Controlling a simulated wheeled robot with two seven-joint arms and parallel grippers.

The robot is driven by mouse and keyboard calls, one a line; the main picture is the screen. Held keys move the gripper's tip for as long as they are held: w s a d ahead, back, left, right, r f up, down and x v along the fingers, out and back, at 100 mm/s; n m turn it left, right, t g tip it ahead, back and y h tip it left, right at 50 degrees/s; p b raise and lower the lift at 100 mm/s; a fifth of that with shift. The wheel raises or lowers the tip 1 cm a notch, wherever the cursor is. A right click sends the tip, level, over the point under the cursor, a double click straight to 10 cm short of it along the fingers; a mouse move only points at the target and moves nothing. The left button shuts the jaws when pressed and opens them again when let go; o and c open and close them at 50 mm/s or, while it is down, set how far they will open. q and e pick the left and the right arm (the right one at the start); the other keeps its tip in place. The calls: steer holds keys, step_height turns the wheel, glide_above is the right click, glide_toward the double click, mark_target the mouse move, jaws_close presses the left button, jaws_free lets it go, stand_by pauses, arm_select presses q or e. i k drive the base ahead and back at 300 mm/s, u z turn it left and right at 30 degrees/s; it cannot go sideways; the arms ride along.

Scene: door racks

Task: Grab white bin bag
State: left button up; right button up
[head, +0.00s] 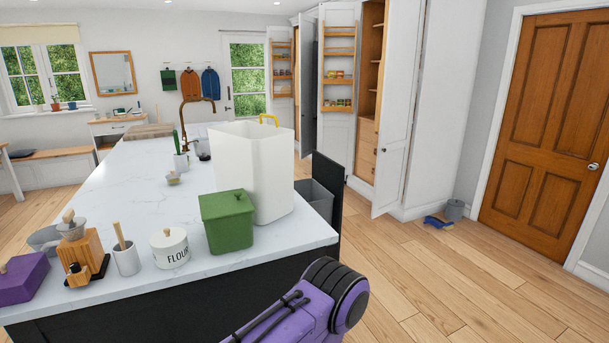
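The white bin bag (250,172) stands upright on the near right end of the marble island counter, in the head view. It is tall and box-shaped, with a yellow loop (269,119) at its top rim. Its lower left part is hidden behind the green caddy. One of my purple arm links shows at the bottom middle, in front of and below the counter edge. Neither of my grippers is in view.
A green lidded caddy (228,222) stands right in front of the bag. A flour tin (170,249) and other kitchen items line the island counter (130,190). Open wooden floor (430,270) lies to the right.

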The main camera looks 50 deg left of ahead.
mark_target(256, 157)
steer(key=z, duration=0.05)
steer(key=i, duration=0.85)
steer(key=u, duration=1.85)
